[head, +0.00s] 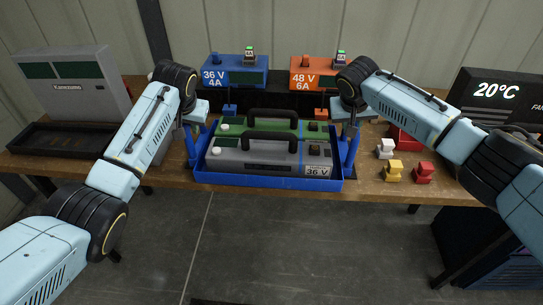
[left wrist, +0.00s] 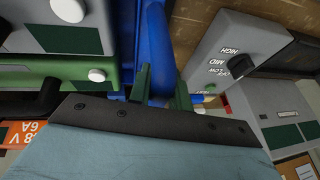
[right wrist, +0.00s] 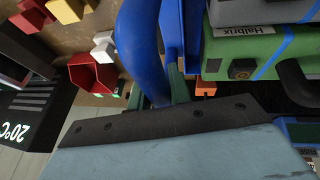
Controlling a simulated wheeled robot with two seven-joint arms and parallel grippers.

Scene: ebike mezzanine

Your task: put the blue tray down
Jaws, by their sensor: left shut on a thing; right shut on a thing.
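The blue tray (head: 255,183) is at the middle of the wooden bench in the head view, its front wall near the bench's front edge. It holds a grey battery (head: 265,160) marked 36 V in front and a green battery (head: 285,128) behind. My left gripper (head: 192,125) is shut on the tray's left handle, and the green fingers show around the blue handle (left wrist: 160,60) in the left wrist view. My right gripper (head: 350,122) is shut on the right handle, also seen in the right wrist view (right wrist: 140,50). I cannot tell whether the tray's underside touches the bench.
A blue 36 V charger (head: 235,70) and an orange 48 V charger (head: 318,73) stand behind the tray. White, yellow and red pieces (head: 393,172) lie to its right. A grey Kanestumo machine (head: 75,85) and a dark shallow tray (head: 60,143) are at left.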

